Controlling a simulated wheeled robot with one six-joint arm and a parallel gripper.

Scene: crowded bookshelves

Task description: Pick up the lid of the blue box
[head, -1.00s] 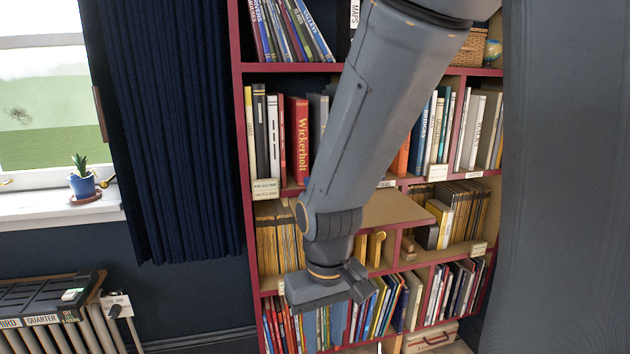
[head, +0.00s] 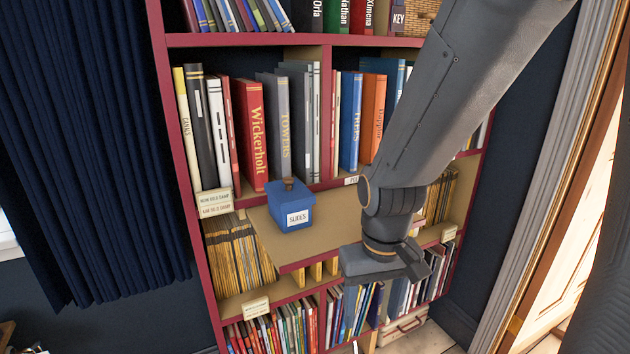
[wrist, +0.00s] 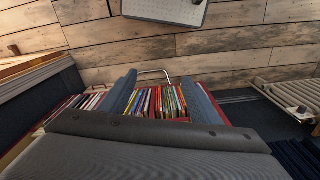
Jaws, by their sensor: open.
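The blue box (head: 291,213) stands on a wooden shelf board in the head view, with a white "SLIDES" label on its front. Its blue lid (head: 288,190) sits on top and has a small brown knob. My gripper (head: 412,275) is to the right of the box and lower, in front of the shelves, apart from the box. In the wrist view my gripper (wrist: 165,95) is open, with nothing between its fingers. The box does not show in the wrist view.
Yellow-spined magazines (head: 238,255) fill the space at left. The board (head: 335,225) right of the box is bare. A dark blue curtain (head: 85,140) hangs at left.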

